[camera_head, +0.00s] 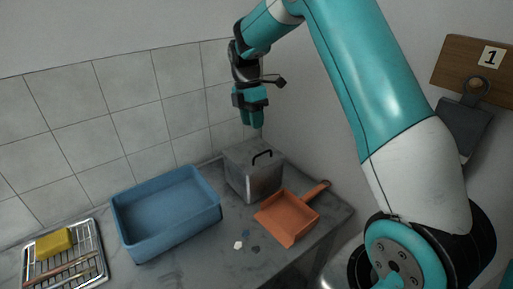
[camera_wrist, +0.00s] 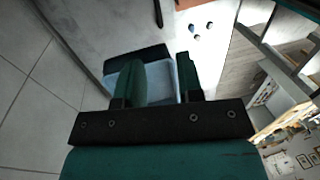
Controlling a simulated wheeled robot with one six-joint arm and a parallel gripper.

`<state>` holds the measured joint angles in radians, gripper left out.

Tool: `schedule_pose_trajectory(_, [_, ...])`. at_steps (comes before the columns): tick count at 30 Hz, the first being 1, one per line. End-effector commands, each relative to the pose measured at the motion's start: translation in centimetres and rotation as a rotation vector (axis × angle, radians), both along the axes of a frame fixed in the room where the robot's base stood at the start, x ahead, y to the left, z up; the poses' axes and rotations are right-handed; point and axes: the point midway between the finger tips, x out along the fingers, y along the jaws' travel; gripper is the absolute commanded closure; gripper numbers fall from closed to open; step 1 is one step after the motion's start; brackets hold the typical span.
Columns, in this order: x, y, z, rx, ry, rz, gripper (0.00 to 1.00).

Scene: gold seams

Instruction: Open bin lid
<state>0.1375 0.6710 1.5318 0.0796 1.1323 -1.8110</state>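The bin is a grey metal box (camera_head: 250,182) on the counter against the back corner in the head view. Its lid (camera_head: 243,155) lies flat on top and looks shut, with a black loop handle (camera_head: 262,155) standing at its right side. My gripper (camera_head: 257,128) is above the lid, pointing down, apart from the handle and holding nothing that I can see. In the wrist view my gripper's two teal fingers (camera_wrist: 167,80) stand apart with a gap between them. A pale surface shows behind the fingers; I cannot tell which thing it is.
A blue tub (camera_head: 168,238) stands left of the bin. An orange dustpan (camera_head: 290,216) lies to its right, with small scraps (camera_head: 239,245) in front. A wire rack (camera_head: 85,248) with a yellow sponge (camera_head: 54,243) is far left. Tiled wall behind limits room.

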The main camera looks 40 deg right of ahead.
Motion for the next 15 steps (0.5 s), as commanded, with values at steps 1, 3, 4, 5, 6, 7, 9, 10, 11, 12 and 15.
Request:
schedule_pose_trajectory(1, [-0.4,0.0,-1.0,0.001,0.005,0.0,0.66])
schedule_pose_trajectory(3, [-0.6,0.0,-2.6,0.001,0.005,0.001,0.66])
schedule_pose_trajectory(4, [-0.8,0.0,-3.3,0.002,0.005,0.001,0.66])
schedule_pose_trajectory(5, [-1.0,0.0,-3.9,0.002,0.006,0.001,0.66])
schedule_pose_trajectory(6, [-1.1,0.0,-4.7,0.002,0.004,0.001,0.66])
schedule_pose_trajectory(7, [-1.2,0.0,-5.3,0.001,0.004,0.001,0.66])
schedule_pose_trajectory(9, [-1.4,0.0,-6.5,0.001,0.003,0.0,0.66])
schedule_pose_trajectory(10, [-1.5,0.0,-7.0,0.001,0.003,0.0,0.66])
schedule_pose_trajectory(11, [-1.6,0.0,-7.4,0.001,0.002,0.0,0.66])
schedule_pose_trajectory(12, [-1.7,0.0,-7.9,0.001,0.002,0.0,0.66])
schedule_pose_trajectory(15, [-1.8,0.0,-8.8,0.001,0.001,0.0,0.66])
